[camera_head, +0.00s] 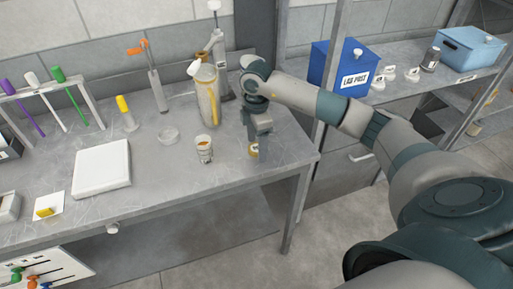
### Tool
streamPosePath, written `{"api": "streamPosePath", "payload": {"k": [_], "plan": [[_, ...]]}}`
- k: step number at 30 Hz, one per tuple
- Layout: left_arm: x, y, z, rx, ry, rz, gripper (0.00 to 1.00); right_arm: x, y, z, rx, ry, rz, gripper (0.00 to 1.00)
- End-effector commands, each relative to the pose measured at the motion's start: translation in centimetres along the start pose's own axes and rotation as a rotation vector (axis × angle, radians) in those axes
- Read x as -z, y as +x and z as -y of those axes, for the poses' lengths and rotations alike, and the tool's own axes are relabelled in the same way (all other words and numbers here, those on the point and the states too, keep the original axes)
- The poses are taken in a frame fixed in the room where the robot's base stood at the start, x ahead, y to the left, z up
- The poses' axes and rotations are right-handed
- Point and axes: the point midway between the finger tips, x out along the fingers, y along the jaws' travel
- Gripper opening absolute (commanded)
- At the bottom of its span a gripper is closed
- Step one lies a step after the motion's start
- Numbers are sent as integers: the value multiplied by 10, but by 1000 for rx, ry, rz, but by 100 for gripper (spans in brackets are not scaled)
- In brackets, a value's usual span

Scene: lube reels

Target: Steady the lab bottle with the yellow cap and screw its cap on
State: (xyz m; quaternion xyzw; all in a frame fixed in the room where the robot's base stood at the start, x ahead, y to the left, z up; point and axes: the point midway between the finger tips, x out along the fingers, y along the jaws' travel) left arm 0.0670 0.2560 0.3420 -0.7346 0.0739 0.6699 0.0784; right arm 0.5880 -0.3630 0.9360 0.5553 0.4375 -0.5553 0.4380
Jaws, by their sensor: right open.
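My right gripper (258,146) points down over the right end of the grey bench and is open. A small object with yellow on it (252,151) shows at its fingertips, mostly hidden by the fingers. I cannot tell whether it is the lab bottle or its cap, or whether the fingers touch it. Another small container with a tall yellow top (123,104) stands further left on the bench, apart from the gripper. My left gripper is not in view.
A cup (204,150) and a tall cylinder (207,97) stand left of my right gripper. A clear dish (168,136), a white slab (102,168) and a rack (50,92) of coloured tubes are further left. A blue box (338,66) stands on the right shelf.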

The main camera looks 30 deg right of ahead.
Motion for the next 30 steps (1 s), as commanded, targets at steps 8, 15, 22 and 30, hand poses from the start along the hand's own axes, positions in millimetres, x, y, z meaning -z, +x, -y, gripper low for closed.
{"api": "streamPosePath", "payload": {"k": [8,15,22,30], "plan": [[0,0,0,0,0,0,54,0,0,0,0,0,0,61],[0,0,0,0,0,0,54,0,0,0,0,0,0,23],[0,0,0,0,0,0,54,0,0,0,0,0,0,23],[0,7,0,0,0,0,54,0,-10,-1,-1,0,-1,23]]}}
